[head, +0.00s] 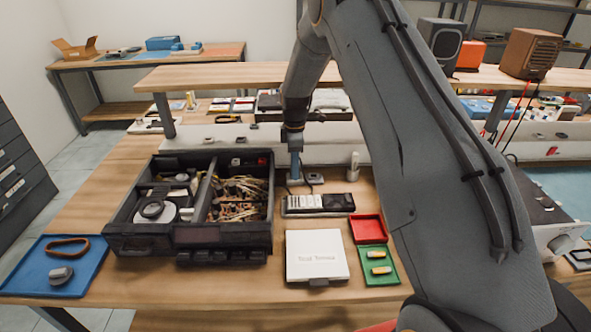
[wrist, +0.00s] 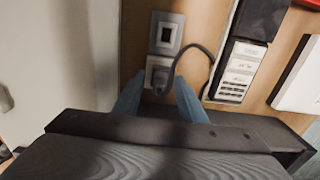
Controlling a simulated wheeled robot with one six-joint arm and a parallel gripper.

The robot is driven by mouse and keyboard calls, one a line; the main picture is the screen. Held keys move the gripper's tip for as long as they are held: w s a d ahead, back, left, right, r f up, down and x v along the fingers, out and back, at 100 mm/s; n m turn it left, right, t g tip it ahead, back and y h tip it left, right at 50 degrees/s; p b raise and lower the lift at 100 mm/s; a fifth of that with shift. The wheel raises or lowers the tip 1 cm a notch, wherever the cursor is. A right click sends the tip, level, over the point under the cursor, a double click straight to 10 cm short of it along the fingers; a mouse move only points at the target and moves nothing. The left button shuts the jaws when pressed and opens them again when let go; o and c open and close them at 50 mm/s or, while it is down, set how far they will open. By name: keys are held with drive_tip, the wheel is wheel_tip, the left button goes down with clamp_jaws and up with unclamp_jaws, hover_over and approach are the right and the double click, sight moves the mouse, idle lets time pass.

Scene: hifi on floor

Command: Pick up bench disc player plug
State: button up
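The grey plug (wrist: 160,74) sits in a pale socket plate on the bench, with a grey cable (wrist: 205,55) curving from it toward a dark device with a light button panel (wrist: 238,72). My gripper (wrist: 160,98) points down with its two blue fingers spread, one on each side of the plug's near end. I see a gap between the fingers and cannot tell whether either touches. In the head view my gripper (head: 295,178) stands just right of the black bin and hides the plug. The device (head: 318,203) lies in front of it.
A second plate (wrist: 166,32) shows beside the plug; it is also right of my gripper (head: 316,178). The black divided bin (head: 190,235) stands close on the left. A white box (head: 316,255), red tray (head: 366,228) and green tray (head: 378,265) lie nearer. A white panel (head: 225,138) runs behind.

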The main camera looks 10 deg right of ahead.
clamp_jaws()
drive_tip(key=shift+r, duration=0.15)
